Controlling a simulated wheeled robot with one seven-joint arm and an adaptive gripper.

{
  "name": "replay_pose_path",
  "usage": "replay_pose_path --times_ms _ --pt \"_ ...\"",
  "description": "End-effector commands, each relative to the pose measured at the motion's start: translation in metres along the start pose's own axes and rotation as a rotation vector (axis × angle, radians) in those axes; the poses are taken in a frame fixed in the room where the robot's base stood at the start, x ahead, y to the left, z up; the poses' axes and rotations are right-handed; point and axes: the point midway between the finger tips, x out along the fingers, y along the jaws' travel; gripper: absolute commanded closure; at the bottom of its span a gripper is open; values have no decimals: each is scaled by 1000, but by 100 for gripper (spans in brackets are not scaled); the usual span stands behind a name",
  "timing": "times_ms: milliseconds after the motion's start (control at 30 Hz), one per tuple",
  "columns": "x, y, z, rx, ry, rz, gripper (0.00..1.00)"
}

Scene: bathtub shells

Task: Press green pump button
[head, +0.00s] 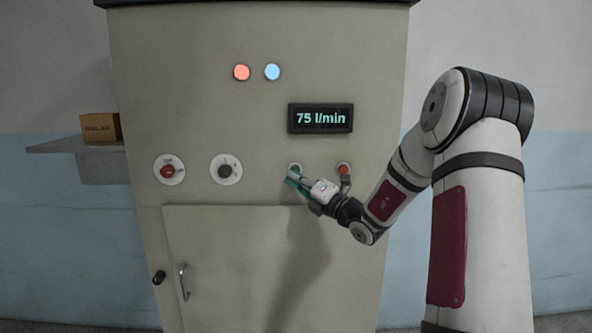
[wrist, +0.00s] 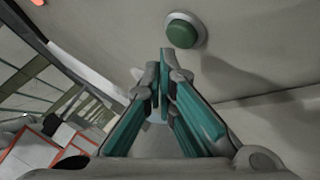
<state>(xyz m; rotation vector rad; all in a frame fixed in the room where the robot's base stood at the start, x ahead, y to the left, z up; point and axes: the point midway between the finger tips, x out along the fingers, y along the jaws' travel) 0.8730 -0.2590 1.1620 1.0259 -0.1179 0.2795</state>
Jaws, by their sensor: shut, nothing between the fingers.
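The green pump button (wrist: 183,33) is a round green cap in a pale ring on the cabinet front. In the head view only part of its pale ring (head: 296,167) shows above my gripper. My gripper (head: 292,178) has teal finger pads and is shut with nothing in it. In the wrist view its fingertips (wrist: 170,58) point toward the panel, just below and left of the button. They look close to the button, but I cannot tell whether they touch the panel.
A red button (head: 344,169) sits right of the green one. A red knob (head: 168,170) and a dark knob (head: 226,171) are on the left. A display (head: 320,118) reads 75 l/min. Below is a door with a handle (head: 182,281). A shelf (head: 70,147) holds a box (head: 100,127).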

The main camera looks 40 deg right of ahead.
Motion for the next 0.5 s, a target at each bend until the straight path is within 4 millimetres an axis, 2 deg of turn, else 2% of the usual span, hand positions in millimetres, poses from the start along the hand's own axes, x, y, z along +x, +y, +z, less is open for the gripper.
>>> replay_pose_path --times_ms 300,500 --pt "-1 1 -1 1 0 -1 100" --pt "-13 10 -8 2 1 -2 100"
